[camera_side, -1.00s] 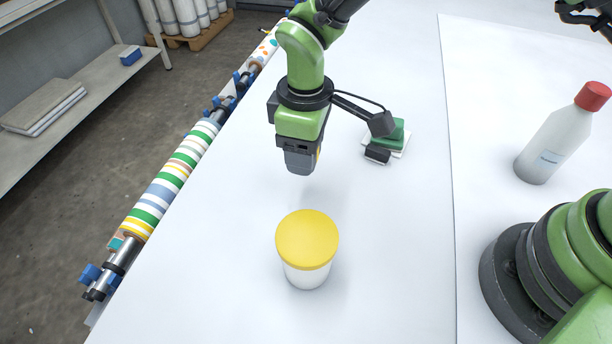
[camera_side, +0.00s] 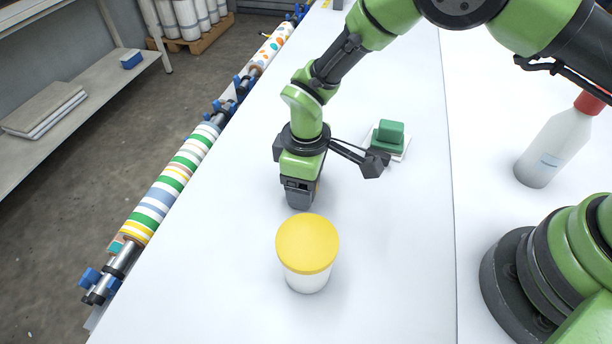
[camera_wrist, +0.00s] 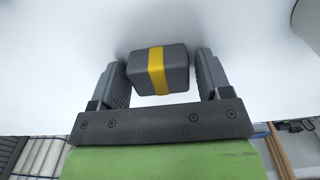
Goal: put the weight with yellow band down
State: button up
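The weight with yellow band (camera_wrist: 157,71) is a dark grey block with a yellow stripe around its middle. In the wrist view it sits between the two fingers of my gripper (camera_wrist: 160,80), close against both. In the side view my gripper (camera_side: 300,203) points down, low over the white table, just behind the yellow-lidded jar; the weight is mostly hidden there by the fingers. I cannot tell whether its underside touches the table.
The white jar with a yellow lid (camera_side: 307,245) stands close in front of my gripper. A green block on a white pad (camera_side: 388,138) lies behind right. A white bottle with a red cap (camera_side: 553,145) stands right. A striped roller (camera_side: 168,188) runs along the left table edge.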

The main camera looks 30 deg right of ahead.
jog(key=shift+o, duration=0.5)
jog(key=shift+r, duration=0.1)
notch_tip(320, 180, up, 12)
jog(key=shift+r, duration=0.15)
jog(key=s+d+r+m+t+y, duration=0.15)
jog(key=d+r+m, duration=0.35)
jog(key=r, duration=0.5)
jog(key=s+d+r+m+t, duration=0.2)
jog(key=s+d+r+m, duration=0.2)
jog(key=s+d, duration=0.2)
jog(key=s+d+r+m+t, duration=0.3)
jog(key=s+d+r+m, duration=0.1)
jog(key=s, duration=0.7)
jog(key=shift+d+r+t, duration=0.3)
jog(key=shift+d+t, duration=0.05)
jog(key=shift+d, duration=0.55)
